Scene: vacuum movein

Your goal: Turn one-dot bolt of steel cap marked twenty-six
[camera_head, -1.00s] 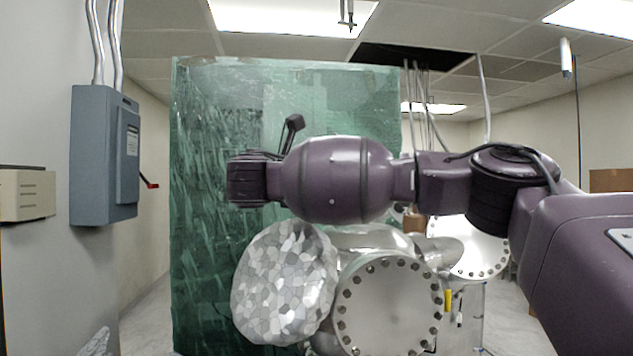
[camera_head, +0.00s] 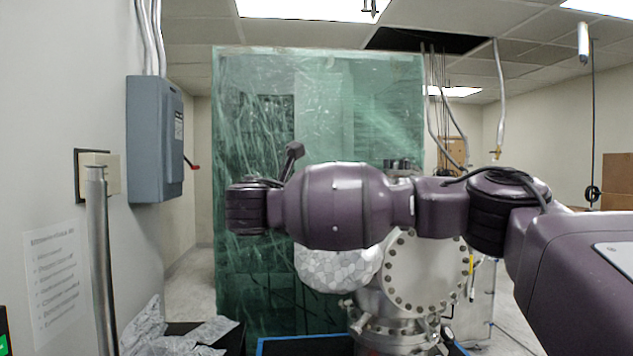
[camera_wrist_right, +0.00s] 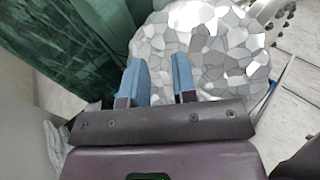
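A round steel cap (camera_head: 425,275) with a ring of bolts around its rim faces me on the vacuum chamber in the head view. My arm covers part of its top. No number or dot marks can be read on it. A second round face with a silver patchwork surface (camera_head: 338,268) sits to its left, and it also fills the top of the right wrist view (camera_wrist_right: 205,45). My right gripper (camera_wrist_right: 158,62) has two blue fingers spread apart with nothing between them, in front of the patchwork face. In the head view my right arm hides this gripper. My left gripper is not in view.
A green translucent sheet (camera_head: 250,130) stands behind the chamber. A grey electrical box (camera_head: 152,140) hangs on the left wall. A metal pole (camera_head: 101,260) stands at the near left, with crumpled foil (camera_head: 180,335) low beside it. Pale floor shows at the right.

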